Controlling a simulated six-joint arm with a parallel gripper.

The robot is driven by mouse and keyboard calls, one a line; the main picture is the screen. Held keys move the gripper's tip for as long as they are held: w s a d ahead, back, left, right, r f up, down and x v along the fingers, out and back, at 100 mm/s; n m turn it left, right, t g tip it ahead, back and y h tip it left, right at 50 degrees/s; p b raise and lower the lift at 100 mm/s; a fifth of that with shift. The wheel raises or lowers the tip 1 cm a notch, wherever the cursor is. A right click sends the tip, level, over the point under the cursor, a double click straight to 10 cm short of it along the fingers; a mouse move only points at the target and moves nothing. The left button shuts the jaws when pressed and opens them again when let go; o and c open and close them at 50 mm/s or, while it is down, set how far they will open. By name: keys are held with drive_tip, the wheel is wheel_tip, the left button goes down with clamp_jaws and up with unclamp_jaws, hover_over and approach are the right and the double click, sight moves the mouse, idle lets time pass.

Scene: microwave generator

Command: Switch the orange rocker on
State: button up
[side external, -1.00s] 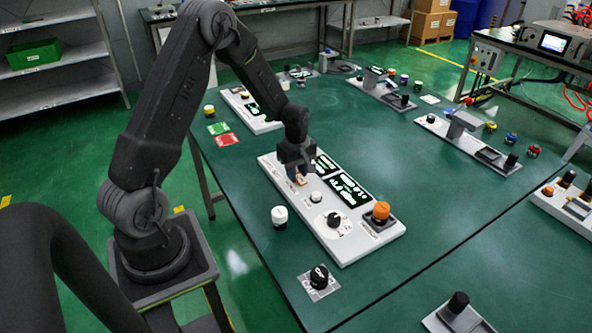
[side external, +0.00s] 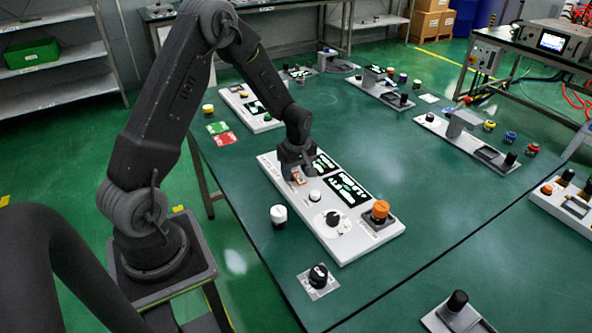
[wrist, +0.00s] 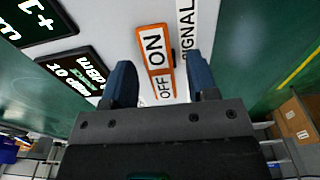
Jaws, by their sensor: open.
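The orange rocker (wrist: 157,64) shows in the wrist view as an orange frame around white ON and OFF faces. The ON face is toward the top and the OFF face toward the bottom. It is on the white panel (side external: 340,250), where it shows small and orange in the side view (side external: 297,176). My gripper (wrist: 162,78) is open and empty. Its two dark fingers stand on either side of the rocker in the wrist picture, just above the panel. I cannot tell for sure which half of the rocker is pressed in.
Two lit displays (side external: 351,190) sit beside the rocker. The panel also has a white button (side external: 315,196), a dark knob (side external: 333,218) and an orange knob (side external: 380,209). A white knob (side external: 278,213) and a black knob (side external: 318,275) stand on the green table nearby.

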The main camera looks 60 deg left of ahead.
sight(298, 176)
wheel_tip(298, 176, up, 14)
drive_tip(key=d, duration=0.1)
idle(0.5)
drive_tip(key=s+d+r+m+t, duration=0.3)
drive_tip(key=s+d+r+m, duration=0.55)
drive_tip(key=d+r, duration=0.2)
drive_tip(key=s+d+r+m+t, duration=0.2)
drive_tip(key=s+d+m, duration=0.5)
drive_tip(key=s+m, duration=0.2)
drive_tip(key=shift+s+d+t+h, duration=0.3)
drive_tip(key=shift+s+h, duration=0.1)
drive_tip(key=shift+s, duration=0.45)
